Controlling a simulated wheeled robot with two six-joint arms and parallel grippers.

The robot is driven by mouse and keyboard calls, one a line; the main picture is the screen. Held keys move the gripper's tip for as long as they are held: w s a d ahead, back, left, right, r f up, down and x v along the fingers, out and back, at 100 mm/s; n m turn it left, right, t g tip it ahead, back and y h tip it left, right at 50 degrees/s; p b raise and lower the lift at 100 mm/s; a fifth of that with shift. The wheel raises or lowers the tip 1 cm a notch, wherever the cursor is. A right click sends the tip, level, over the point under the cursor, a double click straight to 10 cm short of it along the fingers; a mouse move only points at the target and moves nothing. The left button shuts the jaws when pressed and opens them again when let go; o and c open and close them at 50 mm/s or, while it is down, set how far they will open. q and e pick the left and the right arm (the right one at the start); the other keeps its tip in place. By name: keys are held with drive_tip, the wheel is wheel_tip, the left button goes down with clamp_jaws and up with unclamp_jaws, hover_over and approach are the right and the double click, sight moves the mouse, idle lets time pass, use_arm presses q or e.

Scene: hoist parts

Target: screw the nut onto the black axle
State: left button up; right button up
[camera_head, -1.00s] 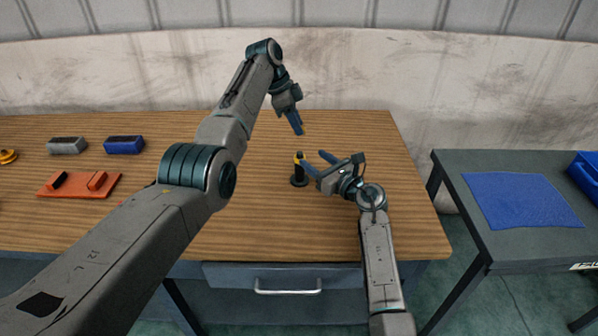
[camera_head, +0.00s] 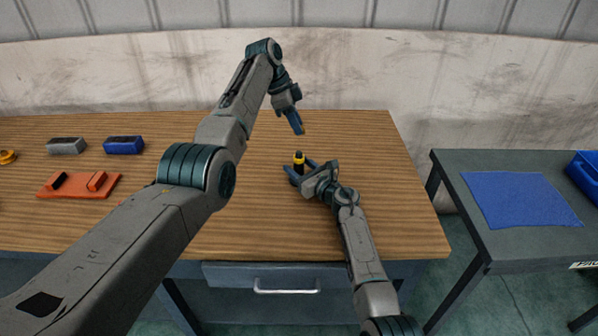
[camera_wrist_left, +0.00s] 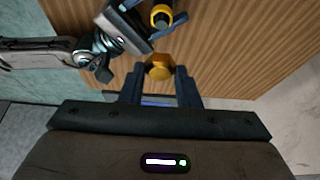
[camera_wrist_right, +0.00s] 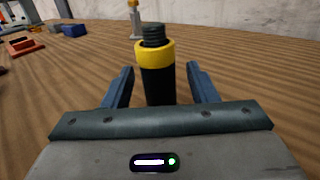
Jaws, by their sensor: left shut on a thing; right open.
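The black axle (camera_head: 299,156) stands upright on the wooden table, with a yellow ring around its upper part and a dark threaded tip, clear in the right wrist view (camera_wrist_right: 158,85). My right gripper (camera_head: 300,170) is open, its fingers on either side of the axle; whether they touch it cannot be told. My left gripper (camera_head: 298,129) is above the table behind the axle, fingers pointing down. In the left wrist view it is shut on a gold-yellow nut (camera_wrist_left: 160,69), apart from the axle. The nut is hidden in the head view.
A grey block (camera_head: 66,146), a blue block (camera_head: 124,145), an orange tray (camera_head: 52,190) and a yellow part (camera_head: 7,157) are at the table's left. A separate side table with a blue mat (camera_head: 520,200) stands at right. The table's right end is mostly clear.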

drive_tip(key=shift+a, duration=0.1)
drive_tip(key=shift+c, duration=0.2)
clamp_jaws()
use_arm(q)
hover_over(299, 152)
drive_tip(key=a, duration=0.1)
drive_tip(key=shift+f, duration=2.4)
drive_tip(key=shift+s, duration=0.1)
drive_tip(key=shift+f, duration=0.9)
drive_tip(key=shift+f, duration=0.6)
drive_tip(key=o, duration=1)
